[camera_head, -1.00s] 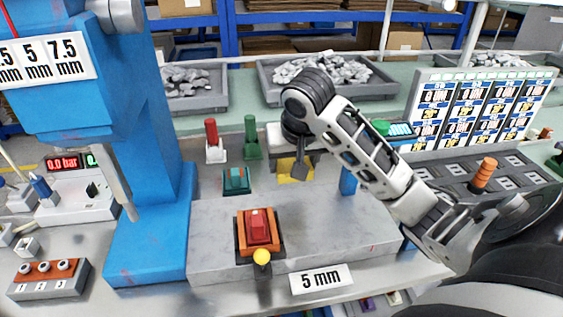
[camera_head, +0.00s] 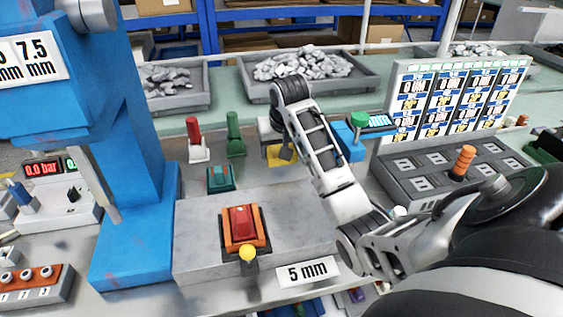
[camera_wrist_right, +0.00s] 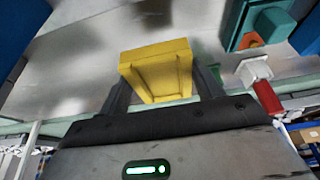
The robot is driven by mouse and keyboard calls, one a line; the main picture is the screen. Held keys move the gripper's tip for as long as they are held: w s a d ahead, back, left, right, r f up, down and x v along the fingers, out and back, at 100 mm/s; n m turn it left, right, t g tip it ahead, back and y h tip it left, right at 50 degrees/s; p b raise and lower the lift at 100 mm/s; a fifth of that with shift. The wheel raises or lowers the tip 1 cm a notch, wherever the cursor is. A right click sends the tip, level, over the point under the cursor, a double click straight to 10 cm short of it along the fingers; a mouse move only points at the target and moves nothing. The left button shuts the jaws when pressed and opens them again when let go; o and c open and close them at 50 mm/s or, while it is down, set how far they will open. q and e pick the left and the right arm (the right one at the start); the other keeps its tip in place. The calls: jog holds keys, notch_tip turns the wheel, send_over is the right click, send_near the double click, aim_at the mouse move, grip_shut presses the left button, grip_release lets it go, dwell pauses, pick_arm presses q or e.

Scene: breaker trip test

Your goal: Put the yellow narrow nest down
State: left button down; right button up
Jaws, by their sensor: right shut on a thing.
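The yellow narrow nest (camera_wrist_right: 157,72) is between the two fingers of my right gripper (camera_wrist_right: 162,75), which is shut on it. In the head view the nest (camera_head: 280,157) shows partly, behind and below my right wrist. It is over the grey table, right of the teal nest with a dark top (camera_head: 221,178). Whether its underside touches the table cannot be told. My left gripper is not in view.
A red-handled tool (camera_head: 195,140) and a green one (camera_head: 235,135) stand left of the nest. An orange fixture with a red block (camera_head: 241,225) sits on the grey plate (camera_head: 195,245) in front. A blue box with a green button (camera_head: 352,135) stands close right.

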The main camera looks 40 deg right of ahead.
aim_at(280, 169)
jog(key=f, duration=0.1)
jog(key=w+d+f, duration=0.2)
jog(key=shift+w+d+f, duration=0.15)
jog(key=shift+f, duration=0.25)
jog(key=shift+w+d+f, duration=0.15)
jog(key=shift+f, duration=1.6)
jog(key=shift+f, duration=0.2)
jog(key=o, duration=1.2)
